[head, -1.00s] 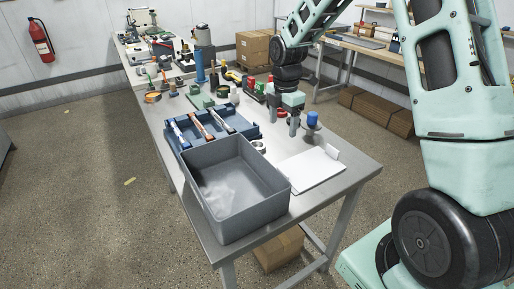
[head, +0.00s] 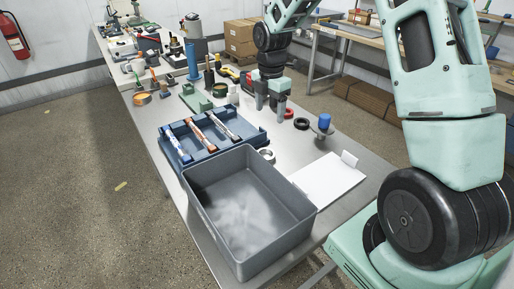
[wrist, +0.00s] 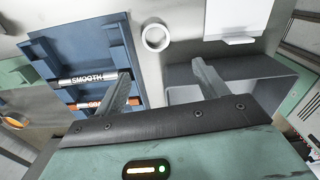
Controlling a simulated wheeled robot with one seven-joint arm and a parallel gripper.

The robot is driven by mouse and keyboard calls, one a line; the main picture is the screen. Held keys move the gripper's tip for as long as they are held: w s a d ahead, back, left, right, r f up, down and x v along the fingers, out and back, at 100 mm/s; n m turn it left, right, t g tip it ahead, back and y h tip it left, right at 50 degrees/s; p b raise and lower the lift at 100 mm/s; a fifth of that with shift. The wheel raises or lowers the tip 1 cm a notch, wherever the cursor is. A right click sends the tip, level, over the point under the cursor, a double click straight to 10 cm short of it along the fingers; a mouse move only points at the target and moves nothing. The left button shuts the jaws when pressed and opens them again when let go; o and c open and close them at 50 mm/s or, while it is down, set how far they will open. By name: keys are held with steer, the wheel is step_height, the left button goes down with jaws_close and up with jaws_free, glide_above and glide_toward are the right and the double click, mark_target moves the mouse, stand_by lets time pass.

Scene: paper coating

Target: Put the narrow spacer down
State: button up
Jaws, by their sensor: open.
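My gripper (head: 270,109) points down above the table's middle, with its two grey fingers apart and nothing seen between them. The wrist view also shows the parted fingers (wrist: 163,80). Ring-shaped pieces lie on the table: a black ring (head: 301,124) just right of my gripper, a red ring (head: 288,113) behind it, and a pale metal ring (head: 266,155) between the blue tray and the white sheet. The pale ring shows in the wrist view (wrist: 156,37), apart from the fingers. I cannot tell which ring is the narrow spacer.
A blue tray (head: 178,134) holds several tubes, one marked SMOOTH. A deep grey bin (head: 200,203) stands at the near end. A white sheet (head: 328,184) lies right of it; a blue-topped piece (head: 324,122) stands behind. Tools and bottles crowd the far table.

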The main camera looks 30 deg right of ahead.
steer(key=p, duration=0.3)
glide_above(266, 151)
steer(key=s+a, duration=0.2)
steer(key=f, duration=1.2)
steer(key=shift+s+d, duration=0.15)
steer(key=shift+d, duration=0.1)
steer(key=shift+f+p, duration=1)
steer(key=shift+f, duration=1.65)
steer(key=shift+a, duration=0.1)
steer(key=c, duration=0.8)
step_height(266, 151, up, 10)
steer(key=b, duration=0.2)
steer(key=shift+b, duration=0.35)
